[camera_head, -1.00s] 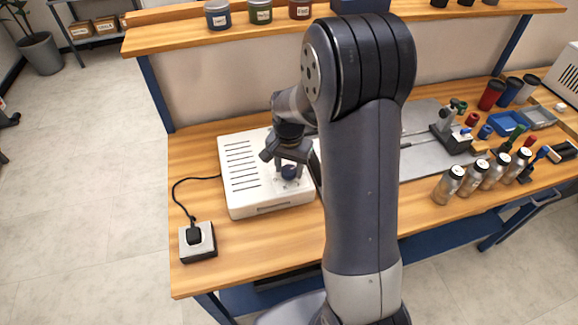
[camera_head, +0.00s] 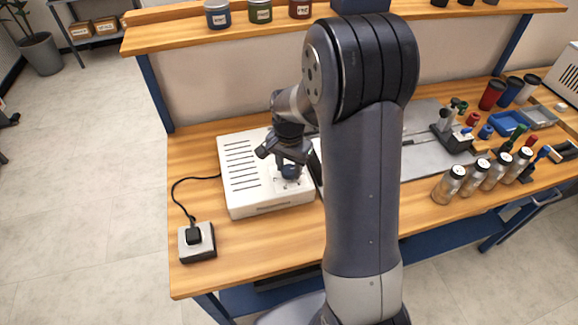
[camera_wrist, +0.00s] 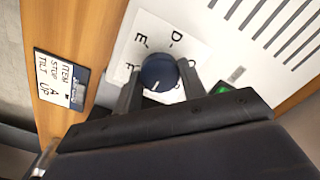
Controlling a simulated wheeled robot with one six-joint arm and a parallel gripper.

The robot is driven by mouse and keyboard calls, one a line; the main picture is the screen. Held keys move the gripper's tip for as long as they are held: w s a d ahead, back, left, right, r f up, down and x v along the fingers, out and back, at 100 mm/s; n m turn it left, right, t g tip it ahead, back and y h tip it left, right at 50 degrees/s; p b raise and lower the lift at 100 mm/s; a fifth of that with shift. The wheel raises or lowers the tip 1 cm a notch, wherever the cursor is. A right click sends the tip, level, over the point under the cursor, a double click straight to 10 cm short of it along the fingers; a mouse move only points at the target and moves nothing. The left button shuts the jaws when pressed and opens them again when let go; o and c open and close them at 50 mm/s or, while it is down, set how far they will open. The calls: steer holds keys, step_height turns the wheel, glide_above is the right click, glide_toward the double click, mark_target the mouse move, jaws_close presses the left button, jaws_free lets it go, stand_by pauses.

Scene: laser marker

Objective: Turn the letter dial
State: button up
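The letter dial (camera_head: 290,172) is a dark blue round knob on the front part of the white machine (camera_head: 240,190). In the wrist view the dial (camera_wrist: 158,72) shows a short white mark on its lower edge, towards my gripper. A white plate (camera_wrist: 147,25) with black letters, D and E among them, surrounds it; some letters are hidden. My gripper (camera_wrist: 160,78) has one finger on each side of the dial, seemingly against its sides. In the head view my gripper (camera_head: 289,170) is over the dial, its fingers partly hard to make out.
A label display reading ITEM, STOP, A, TILT, UP (camera_wrist: 60,80) and a green button (camera_wrist: 221,88) show beside the dial. A boxed black switch (camera_head: 197,242) with a cable stands front left. Several bottles (camera_head: 450,185) stand right.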

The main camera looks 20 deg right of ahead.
steer(key=o, duration=0.5)
steer(key=shift+c, duration=0.2)
steer(key=shift+r, duration=0.1)
step_height(320, 180, up, 11)
stand_by(0.4)
step_height(320, 180, up, 7)
steer(key=p, duration=0.6)
glide_above(289, 169)
steer(key=shift+f, duration=0.2)
